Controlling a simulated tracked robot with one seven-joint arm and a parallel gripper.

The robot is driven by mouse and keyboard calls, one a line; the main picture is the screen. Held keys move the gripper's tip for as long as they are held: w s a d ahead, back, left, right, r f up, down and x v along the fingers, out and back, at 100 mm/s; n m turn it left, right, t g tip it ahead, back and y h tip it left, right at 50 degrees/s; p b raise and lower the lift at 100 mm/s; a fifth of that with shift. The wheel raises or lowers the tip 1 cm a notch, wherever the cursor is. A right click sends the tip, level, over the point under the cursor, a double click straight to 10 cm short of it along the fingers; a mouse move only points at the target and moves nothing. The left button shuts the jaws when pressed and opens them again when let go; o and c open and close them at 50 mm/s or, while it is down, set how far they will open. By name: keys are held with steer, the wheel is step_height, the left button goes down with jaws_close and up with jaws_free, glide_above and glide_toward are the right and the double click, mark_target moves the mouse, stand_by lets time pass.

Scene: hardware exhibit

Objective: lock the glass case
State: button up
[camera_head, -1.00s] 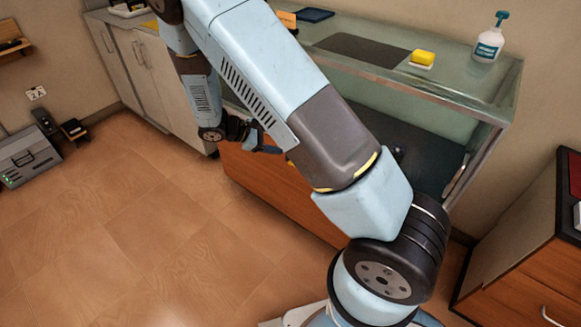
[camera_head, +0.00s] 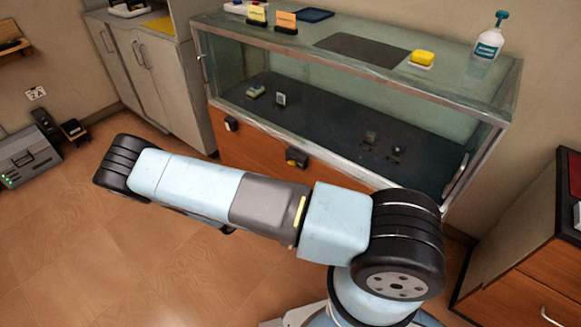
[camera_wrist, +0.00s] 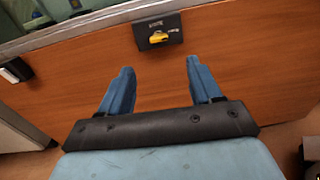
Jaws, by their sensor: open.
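The glass case (camera_head: 262,62) stands on a wooden base panel (camera_head: 262,150), with its glass front and dark interior floor visible. A black lock plate with a yellow knob (camera_head: 297,158) is on the wooden front below the glass. In the wrist view the lock's yellow knob (camera_wrist: 158,38) lies sideways on its black plate, ahead of and between my fingertips. My gripper (camera_wrist: 158,66) is open and empty, its blue fingers apart and short of the lock. In the head view my gripper is hidden behind my arm.
A second black fitting (camera_head: 231,124) is on the panel at left and also shows in the wrist view (camera_wrist: 15,71). Small items sit inside the case. A spray bottle (camera_head: 489,40) and yellow sponge (camera_head: 422,57) are on top. A wooden cabinet (camera_head: 530,250) stands at right.

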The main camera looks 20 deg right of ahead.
glide_toward(292, 163)
steer(key=x, duration=0.8)
steer(key=shift+w+f+n+t, duration=0.15)
steer(key=shift+f+n+t, duration=0.15)
